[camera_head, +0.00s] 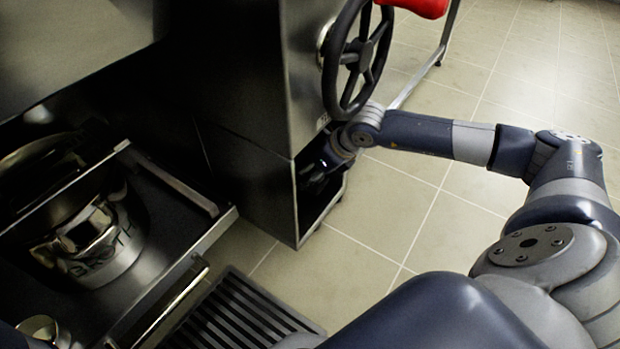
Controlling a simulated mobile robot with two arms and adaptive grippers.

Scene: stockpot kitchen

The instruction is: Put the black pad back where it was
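My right arm reaches in from the right, and its gripper (318,178) is inside the open compartment (300,215) low in the side of the steel cabinet. The fingers are dark and in shadow, so I cannot tell whether they are open or shut, or whether they hold anything. I cannot make out a separate black pad there; the compartment's inside is mostly dark. A black slatted panel (236,312) lies on the floor at the bottom. My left gripper is not in view.
A black handwheel (352,55) sticks out from the cabinet (262,115) just above my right wrist. At left, a pulled-out drawer (185,235) holds a shiny pot marked BROTH (105,250). A red object (418,7) is at the top. The tiled floor (385,215) is clear.

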